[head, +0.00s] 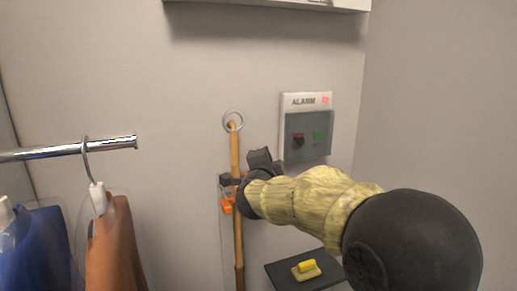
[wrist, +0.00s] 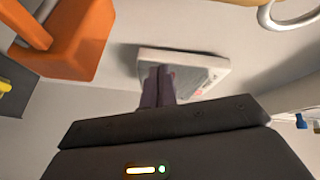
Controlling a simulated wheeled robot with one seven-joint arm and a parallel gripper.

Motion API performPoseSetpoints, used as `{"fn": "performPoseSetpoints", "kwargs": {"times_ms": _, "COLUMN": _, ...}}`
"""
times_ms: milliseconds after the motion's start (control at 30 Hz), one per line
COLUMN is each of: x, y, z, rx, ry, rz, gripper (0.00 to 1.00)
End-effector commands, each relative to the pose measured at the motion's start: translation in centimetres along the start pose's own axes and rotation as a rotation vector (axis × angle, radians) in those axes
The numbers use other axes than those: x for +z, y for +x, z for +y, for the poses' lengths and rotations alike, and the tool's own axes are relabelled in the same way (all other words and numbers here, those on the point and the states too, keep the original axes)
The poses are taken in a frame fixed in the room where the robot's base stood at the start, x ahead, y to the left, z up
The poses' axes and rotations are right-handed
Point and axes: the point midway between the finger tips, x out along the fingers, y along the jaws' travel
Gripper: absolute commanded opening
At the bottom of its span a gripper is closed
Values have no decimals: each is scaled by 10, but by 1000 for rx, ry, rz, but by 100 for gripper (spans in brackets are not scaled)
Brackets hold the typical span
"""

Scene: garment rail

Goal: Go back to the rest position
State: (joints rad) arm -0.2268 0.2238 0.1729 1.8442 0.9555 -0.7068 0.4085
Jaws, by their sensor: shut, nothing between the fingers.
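My gripper (head: 229,181) is raised in front of the back wall, close to the wooden pole in the head view. In the wrist view its dark fingers (wrist: 158,88) are together with nothing between them. My arm reaches in from the lower right. The fingers overlap the alarm box (wrist: 207,72) in the wrist view; contact cannot be told.
The alarm box (head: 307,125) is on the wall. The wooden pole (head: 236,150) hangs by a ring (head: 233,121), near an orange piece (head: 227,206). A metal rail (head: 60,149) holds blue (head: 40,250) and brown (head: 115,245) garments. A dark shelf (head: 283,274) carries a yellow item (head: 306,268).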

Motion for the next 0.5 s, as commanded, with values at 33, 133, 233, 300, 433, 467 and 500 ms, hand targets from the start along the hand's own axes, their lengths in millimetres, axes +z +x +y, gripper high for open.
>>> {"fn": "performPoseSetpoints", "kwargs": {"times_ms": 33, "x": 0, "y": -4, "z": 21, "rx": 33, "ry": -103, "rz": -63, "gripper": 0}}
{"fn": "performPoseSetpoints", "kwargs": {"times_ms": 133, "x": 5, "y": -20, "z": 70, "rx": 109, "ry": -320, "rz": -221, "gripper": 0}}
{"fn": "performPoseSetpoints", "kwargs": {"times_ms": 233, "x": 6, "y": -46, "z": 125, "rx": 203, "ry": -525, "rz": -388, "gripper": 0}}
{"fn": "performPoseSetpoints", "kwargs": {"times_ms": 300, "x": 3, "y": -68, "z": 162, "rx": 269, "ry": -646, "rz": -498, "gripper": 0}}
{"fn": "performPoseSetpoints", "kwargs": {"times_ms": 433, "x": -8, "y": -117, "z": 225, "rx": 393, "ry": -835, "rz": -699, "gripper": 0}}
{"fn": "performPoseSetpoints", "kwargs": {"times_ms": 467, "x": -10, "y": -129, "z": 238, "rx": 420, "ry": -874, "rz": -746, "gripper": 0}}
{"fn": "performPoseSetpoints", "kwargs": {"times_ms": 500, "x": -15, "y": -146, "z": 256, "rx": 458, "ry": -923, "rz": -807, "gripper": 0}}
